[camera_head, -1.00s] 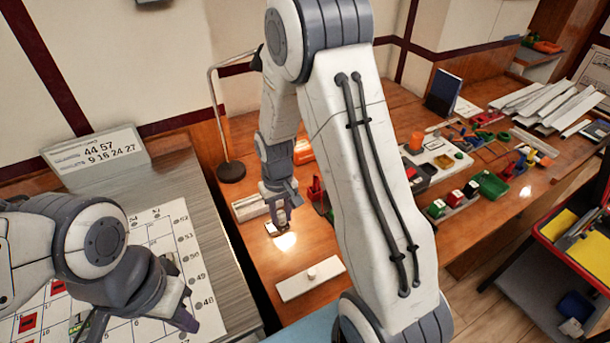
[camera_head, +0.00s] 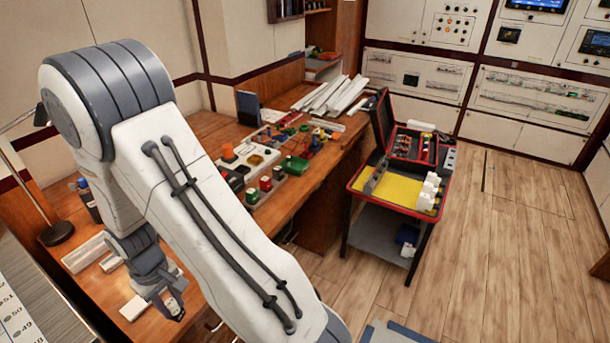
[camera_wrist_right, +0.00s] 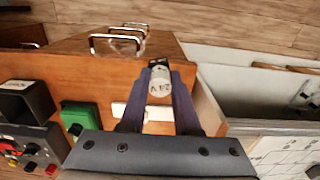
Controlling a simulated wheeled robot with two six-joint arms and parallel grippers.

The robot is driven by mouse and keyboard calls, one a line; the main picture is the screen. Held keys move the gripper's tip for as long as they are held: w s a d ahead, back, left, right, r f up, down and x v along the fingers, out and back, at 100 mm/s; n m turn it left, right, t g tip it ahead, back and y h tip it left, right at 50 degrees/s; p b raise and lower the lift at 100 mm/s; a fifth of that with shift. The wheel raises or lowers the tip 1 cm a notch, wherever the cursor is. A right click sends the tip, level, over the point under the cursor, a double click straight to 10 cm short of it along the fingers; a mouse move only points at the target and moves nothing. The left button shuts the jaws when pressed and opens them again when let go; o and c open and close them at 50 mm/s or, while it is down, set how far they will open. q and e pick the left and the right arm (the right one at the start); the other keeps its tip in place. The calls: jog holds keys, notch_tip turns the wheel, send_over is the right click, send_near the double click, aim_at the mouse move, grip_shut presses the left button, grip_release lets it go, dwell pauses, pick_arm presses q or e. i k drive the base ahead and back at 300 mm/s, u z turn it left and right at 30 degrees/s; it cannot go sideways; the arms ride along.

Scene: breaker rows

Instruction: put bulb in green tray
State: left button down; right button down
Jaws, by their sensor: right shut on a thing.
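My right gripper (camera_head: 172,308) is shut on a small bulb, at the lower left of the head view above the wooden desk. In the right wrist view the bulb (camera_wrist_right: 160,86) sits between the dark fingertips (camera_wrist_right: 161,74), its pale round face marked "24 V" toward the camera. The green tray (camera_head: 295,165) lies on the desk behind and to the right of my right arm, well apart from the gripper. A green object (camera_wrist_right: 78,117) shows at the left in the wrist view; I cannot tell whether it is that tray. My left gripper is out of view.
Red and green button blocks (camera_head: 265,184) stand near the green tray, with an orange-topped control (camera_head: 228,152) behind. White strips (camera_head: 330,95) lie farther back. A cart with a yellow surface (camera_head: 398,186) stands to the right. The wooden floor (camera_head: 480,260) is clear there.

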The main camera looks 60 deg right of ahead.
aim_at(299, 169)
jog(key=k, duration=0.1)
jog(key=u, duration=2.8)
jog(key=k, duration=2.35)
jog(key=z, duration=2.85)
jog(key=i, duration=0.5)
